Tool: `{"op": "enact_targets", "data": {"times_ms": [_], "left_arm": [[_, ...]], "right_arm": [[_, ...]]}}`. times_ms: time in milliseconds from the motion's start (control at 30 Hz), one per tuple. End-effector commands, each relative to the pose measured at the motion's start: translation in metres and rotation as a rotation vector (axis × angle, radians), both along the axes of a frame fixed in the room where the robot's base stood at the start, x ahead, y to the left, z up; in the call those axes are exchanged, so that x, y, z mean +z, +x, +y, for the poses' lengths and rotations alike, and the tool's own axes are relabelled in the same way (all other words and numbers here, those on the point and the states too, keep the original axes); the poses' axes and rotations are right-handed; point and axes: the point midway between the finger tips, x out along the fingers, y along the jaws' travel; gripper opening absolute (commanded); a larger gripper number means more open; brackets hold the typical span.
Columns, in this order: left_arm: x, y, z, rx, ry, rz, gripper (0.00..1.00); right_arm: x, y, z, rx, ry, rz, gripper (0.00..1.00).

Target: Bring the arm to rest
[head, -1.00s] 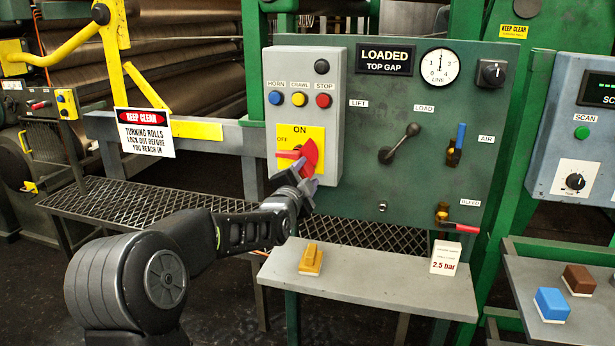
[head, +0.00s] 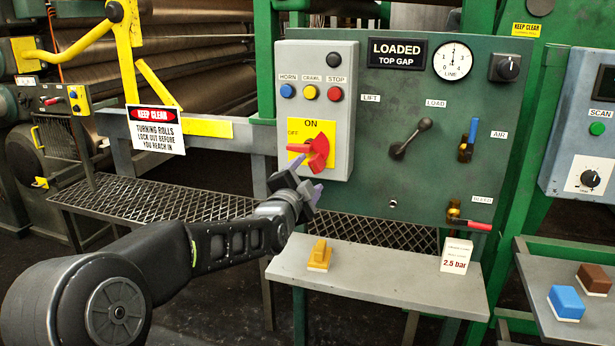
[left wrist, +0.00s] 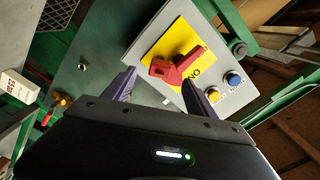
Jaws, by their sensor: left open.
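My left arm comes in from the lower left in the head view. Its gripper (head: 300,180) is in front of the grey switch box, just below the red rotary switch (head: 318,153). The jaws are open and empty, with purple fingers apart in the left wrist view (left wrist: 160,88). The red switch (left wrist: 178,66) sits on a yellow plate (left wrist: 168,38) beyond the fingertips, and I see a gap between it and the gripper. Its handle lies roughly sideways in the head view, pointing left below the OFF mark. My right gripper is out of view.
A grey shelf (head: 375,270) below holds a yellow block (head: 319,256) and a white card (head: 456,255). A mesh walkway (head: 160,204) and a warning sign (head: 156,130) are left.

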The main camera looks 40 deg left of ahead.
Motion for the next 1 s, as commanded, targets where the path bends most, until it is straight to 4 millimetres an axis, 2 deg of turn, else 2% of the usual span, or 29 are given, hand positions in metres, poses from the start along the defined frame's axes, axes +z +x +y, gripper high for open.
{"op": "enact_targets", "data": {"times_ms": [433, 567, 633, 667, 700, 767, 867, 900, 1000], "left_arm": [[-0.001, 0.000, 0.000, -0.001, -0.017, -0.005, 0.65], [-0.003, 0.000, 0.000, -0.001, -0.127, -0.035, 0.65], [-0.014, -0.001, -0.004, -0.001, -0.253, -0.049, 0.65], [-0.025, -0.001, -0.009, -0.002, -0.324, -0.051, 0.65], [-0.049, 0.001, -0.019, -0.006, -0.426, -0.033, 0.65], [-0.084, 0.005, -0.036, -0.009, -0.563, 0.005, 0.65], [-0.150, 0.007, -0.075, 0.002, -0.783, 0.100, 0.65], [-0.178, 0.004, -0.093, 0.012, -0.866, 0.147, 0.65], [-0.244, -0.011, -0.141, 0.054, -1.058, 0.273, 0.65]], "right_arm": [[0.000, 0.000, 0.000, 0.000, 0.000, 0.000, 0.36], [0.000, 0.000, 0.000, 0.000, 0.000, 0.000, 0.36], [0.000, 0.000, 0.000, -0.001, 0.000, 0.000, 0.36], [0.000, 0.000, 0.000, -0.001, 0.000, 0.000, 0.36], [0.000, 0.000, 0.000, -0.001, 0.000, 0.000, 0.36], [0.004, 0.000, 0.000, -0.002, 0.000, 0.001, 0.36], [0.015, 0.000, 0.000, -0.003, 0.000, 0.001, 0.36], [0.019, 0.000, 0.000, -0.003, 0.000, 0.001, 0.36], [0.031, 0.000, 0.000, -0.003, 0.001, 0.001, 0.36]]}}
